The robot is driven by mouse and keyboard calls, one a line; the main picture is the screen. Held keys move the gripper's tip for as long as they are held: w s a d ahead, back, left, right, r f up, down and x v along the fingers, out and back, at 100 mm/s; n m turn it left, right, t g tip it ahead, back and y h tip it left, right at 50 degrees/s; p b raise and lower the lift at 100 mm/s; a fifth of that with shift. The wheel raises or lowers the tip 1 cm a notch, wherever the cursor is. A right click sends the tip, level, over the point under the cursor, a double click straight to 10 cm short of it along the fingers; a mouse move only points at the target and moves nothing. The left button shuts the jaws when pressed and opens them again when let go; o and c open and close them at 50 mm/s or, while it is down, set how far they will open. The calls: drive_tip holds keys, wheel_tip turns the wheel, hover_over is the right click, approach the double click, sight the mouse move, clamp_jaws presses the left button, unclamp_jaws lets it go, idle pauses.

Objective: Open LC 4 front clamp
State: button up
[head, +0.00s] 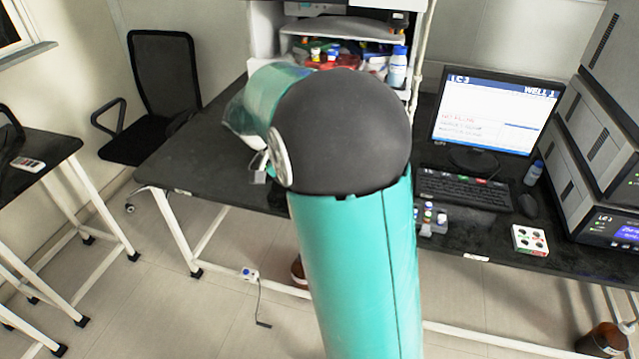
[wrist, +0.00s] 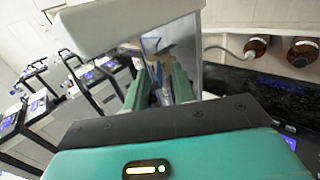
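The LC 4 front clamp cannot be made out in either view. No label reading LC 4 is legible. My gripper (wrist: 160,88) shows in the wrist view as two green fingers standing apart above a black bar. A pale, see-through panel and small blue and tan shapes show between and beyond the fingers; I cannot tell whether anything touches them. In the head view my arm hides most of the gripper; only small grey parts show at its left side. An instrument stack (head: 604,150) labelled LC 3 stands at the right of the head view.
A monitor (head: 490,118) reading LC 3 and WELL 1, a keyboard (head: 463,188) and a white vial box (head: 530,240) are on the black bench (head: 190,165). A shelf unit (head: 345,30) stands behind. A black chair (head: 163,85) is at left. Brown bottles (wrist: 302,54) show in the wrist view.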

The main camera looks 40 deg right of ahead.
drive_tip(key=v, duration=1.4)
drive_tip(key=shift+s, duration=0.15)
